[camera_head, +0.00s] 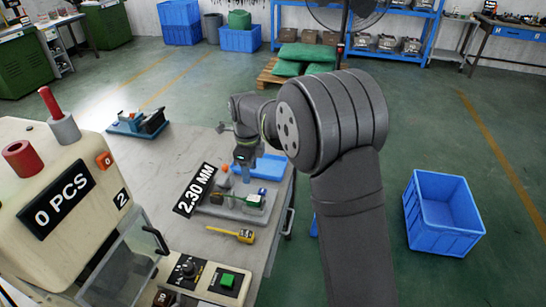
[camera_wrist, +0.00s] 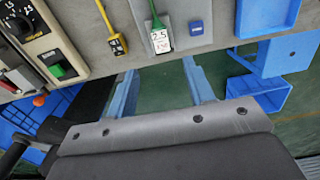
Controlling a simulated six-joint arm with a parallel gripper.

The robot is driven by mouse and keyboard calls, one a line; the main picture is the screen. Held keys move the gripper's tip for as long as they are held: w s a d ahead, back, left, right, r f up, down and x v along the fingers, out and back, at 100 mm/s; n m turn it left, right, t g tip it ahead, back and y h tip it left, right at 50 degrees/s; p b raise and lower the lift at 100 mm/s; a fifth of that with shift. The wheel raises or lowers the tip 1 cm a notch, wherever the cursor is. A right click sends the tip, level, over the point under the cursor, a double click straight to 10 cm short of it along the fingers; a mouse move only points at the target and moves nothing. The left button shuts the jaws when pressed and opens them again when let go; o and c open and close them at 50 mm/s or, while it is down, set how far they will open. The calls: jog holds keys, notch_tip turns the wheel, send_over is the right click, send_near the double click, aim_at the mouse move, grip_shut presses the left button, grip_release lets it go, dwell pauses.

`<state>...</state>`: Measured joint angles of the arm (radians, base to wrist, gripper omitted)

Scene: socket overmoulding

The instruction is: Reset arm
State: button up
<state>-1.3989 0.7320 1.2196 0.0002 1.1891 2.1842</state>
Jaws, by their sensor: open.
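My gripper (camera_head: 246,172) points down over the workbench in the head view, close to a grey fixture plate (camera_head: 222,210) and a blue tray (camera_head: 270,167). It is open, and no object shows in it. The fingertips are small and partly merge with the things behind them. The fixture plate carries a green-handled part, which also shows in the wrist view (camera_wrist: 157,20) beside a white label reading 2.5. A yellow tool (camera_head: 238,236) lies apart on the bench, and its end shows in the wrist view (camera_wrist: 117,44).
A cream machine (camera_head: 70,215) marked 0 PCS stands at left, with a control box (camera_head: 205,280) in front. A blue crate (camera_head: 440,215) sits on the floor at right. Green sacks (camera_head: 305,57) lie on a pallet behind.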

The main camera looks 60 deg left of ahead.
aim_at(251, 197)
jog(key=shift+f, duration=4.35)
jog(key=shift+f, duration=0.1)
jog(key=shift+f, duration=1.45)
jog(key=shift+a+r, duration=0.1)
jog(key=shift+r, duration=0.25)
notch_tip(251, 197, up, 3)
jog(key=shift+r, duration=0.15)
jog(key=w+d+r, duration=0.7)
jog(key=w+d, duration=0.1)
jog(key=w, duration=0.1)
jog(key=s+d+f, duration=0.5)
jog(key=s+d, duration=0.6)
jog(key=d, duration=0.1)
jog(key=shift+n, duration=0.4)
jog(key=s+a+f, duration=0.2)
jog(key=s, duration=0.1)
jog(key=s+a+f, duration=0.2)
jog(key=s+f, duration=0.1)
jog(key=s+a+f, duration=0.2)
jog(key=s, duration=0.2)
jog(key=shift+f, duration=0.25)
jog(key=shift+s+a+f, duration=0.15)
jog(key=shift+s+f, duration=0.1)
jog(key=shift+f, duration=0.25)
